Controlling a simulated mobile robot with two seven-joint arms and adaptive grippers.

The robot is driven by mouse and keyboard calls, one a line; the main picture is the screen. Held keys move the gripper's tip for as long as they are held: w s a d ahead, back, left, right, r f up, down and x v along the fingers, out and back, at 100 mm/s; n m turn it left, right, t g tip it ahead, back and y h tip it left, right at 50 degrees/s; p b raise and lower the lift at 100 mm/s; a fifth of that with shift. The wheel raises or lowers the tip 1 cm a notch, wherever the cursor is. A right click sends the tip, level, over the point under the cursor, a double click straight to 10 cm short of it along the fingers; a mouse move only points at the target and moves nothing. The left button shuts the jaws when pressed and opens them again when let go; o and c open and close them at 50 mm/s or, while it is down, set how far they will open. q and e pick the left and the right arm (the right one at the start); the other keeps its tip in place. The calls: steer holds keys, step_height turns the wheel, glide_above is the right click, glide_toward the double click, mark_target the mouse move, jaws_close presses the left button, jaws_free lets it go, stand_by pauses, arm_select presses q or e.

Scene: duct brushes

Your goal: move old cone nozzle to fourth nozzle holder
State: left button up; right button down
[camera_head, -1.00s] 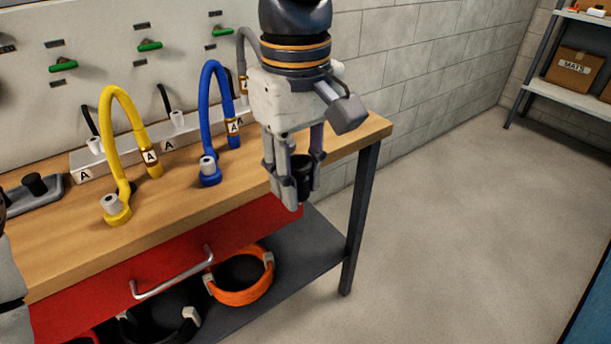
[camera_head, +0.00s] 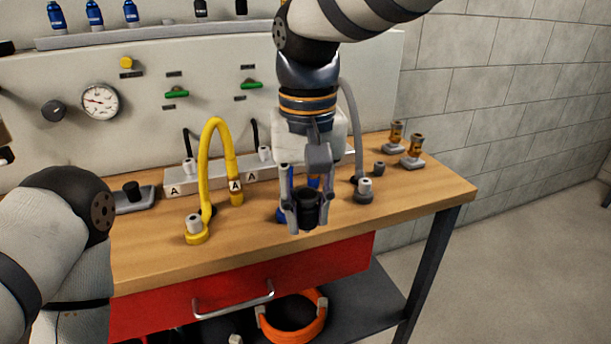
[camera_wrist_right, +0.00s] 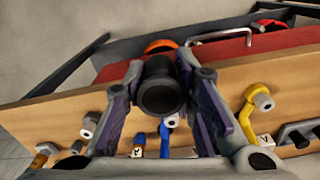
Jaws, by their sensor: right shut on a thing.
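My right gripper (camera_head: 304,222) is shut on a dark, hollow, round piece (camera_head: 308,208), which looks like the cone nozzle. It holds it above the front part of the workbench, in front of the blue hose. In the right wrist view the dark nozzle (camera_wrist_right: 160,88) sits between the fingers, its round open end facing the camera. Two small grey bases with brass-coloured pieces (camera_head: 412,152) stand at the bench's right end. I cannot tell which place is the fourth nozzle holder. My left gripper is not in view; only part of my left arm shows.
A yellow hose (camera_head: 207,150) arches left of my right gripper, and a grey hose (camera_head: 354,125) stands to its right. A small dark piece (camera_head: 379,168) stands near the brass-topped bases. A grey base with a black knob (camera_head: 135,198) is at the left. The wooden front strip (camera_head: 400,215) is clear.

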steer(key=s+d+f+n, duration=0.1)
steer(key=f+n, duration=0.3)
steer(key=n, duration=0.4)
steer(key=s+d+f+n, duration=0.1)
steer(key=d+f+n, duration=0.2)
steer(key=n, duration=0.4)
steer(key=shift+s+d+f+n, duration=0.25)
steer(key=shift+f+n, duration=0.15)
steer(key=shift+f, duration=0.1)
steer(key=s+d+f+m, duration=0.2)
steer(key=s+d+m, duration=0.1)
steer(key=d+m, duration=0.3)
steer(key=s+d+f+m, duration=0.2)
steer(key=d+m, duration=0.4)
steer(key=m, duration=0.5)
steer(key=shift+s+d+f, duration=0.15)
steer(key=shift+s+d, duration=0.2)
steer(key=shift+s, duration=0.15)
steer(key=w+a+r+n, duration=0.3)
steer(key=a+r+n, duration=0.4)
steer(key=a, duration=0.4)
steer(key=shift+w+a+r+n, duration=0.2)
steer(key=shift+a+r+n, duration=0.2)
steer(key=shift+r, duration=0.45)
